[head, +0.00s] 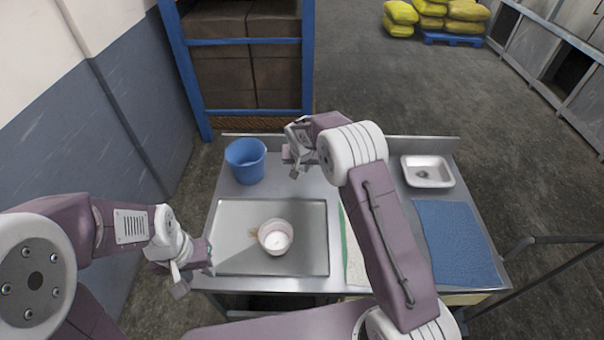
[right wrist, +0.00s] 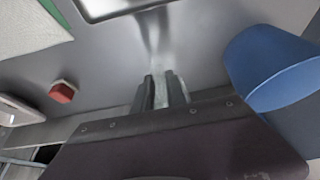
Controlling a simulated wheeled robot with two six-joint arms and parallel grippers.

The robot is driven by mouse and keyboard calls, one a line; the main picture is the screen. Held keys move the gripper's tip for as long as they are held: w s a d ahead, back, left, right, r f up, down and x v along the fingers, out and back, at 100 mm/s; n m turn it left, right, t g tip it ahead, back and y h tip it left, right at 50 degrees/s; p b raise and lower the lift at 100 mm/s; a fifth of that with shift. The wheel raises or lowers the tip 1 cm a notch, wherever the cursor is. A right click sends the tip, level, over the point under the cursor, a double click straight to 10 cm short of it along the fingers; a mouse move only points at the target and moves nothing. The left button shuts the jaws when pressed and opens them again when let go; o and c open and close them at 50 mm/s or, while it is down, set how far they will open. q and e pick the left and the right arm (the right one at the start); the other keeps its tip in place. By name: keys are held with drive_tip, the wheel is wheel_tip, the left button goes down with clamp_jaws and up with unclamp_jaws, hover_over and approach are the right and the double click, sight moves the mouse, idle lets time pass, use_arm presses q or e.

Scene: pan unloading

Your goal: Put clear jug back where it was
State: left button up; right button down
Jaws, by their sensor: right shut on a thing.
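My right gripper (head: 296,160) is over the back of the steel table, to the right of the blue bucket. In the right wrist view its fingers (right wrist: 162,88) are shut on a pale, see-through piece, which looks like part of the clear jug (right wrist: 163,92). The rest of the jug is hard to make out against the steel. My left gripper (head: 200,262) is at the left edge of the metal tray (head: 305,262), apart from the pot. Its jaws are too small and angled to read.
A pale pot (head: 276,237) with white contents stands on the tray, beside a brown stain. The blue bucket (head: 246,162) is at the back left. A white basin (head: 427,173) and blue mat (head: 457,243) are at right. A red block (right wrist: 63,92) shows in the wrist view.

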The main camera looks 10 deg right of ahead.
sight(302, 174)
wheel_tip(302, 174, down, 4)
drive_tip(key=shift+r+p, duration=0.2)
drive_tip(key=shift+p, duration=0.25)
drive_tip(key=shift+f, duration=0.25)
drive_tip(key=c, duration=1.3)
unclamp_jaws()
drive_tip(key=shift+c, duration=0.2)
drive_tip(key=shift+r, duration=0.2)
drive_tip(key=shift+s+r, duration=0.15)
drive_tip(key=shift+r, duration=0.1)
drive_tip(key=d+b+v, duration=0.1)
drive_tip(key=b+v, duration=0.1)
drive_tip(key=v, duration=0.9)
drive_tip(key=s+d+f+n+g, duration=0.1)
drive_tip(key=s+d, duration=0.1)
drive_tip(key=s, duration=1.1)
drive_tip(key=s+d+f+n+g+y, duration=0.1)
drive_tip(key=s+d+f+g, duration=0.1)
drive_tip(key=s, duration=1.2)
drive_tip(key=shift+s+d, duration=0.25)
drive_tip(key=shift+d, duration=0.3)
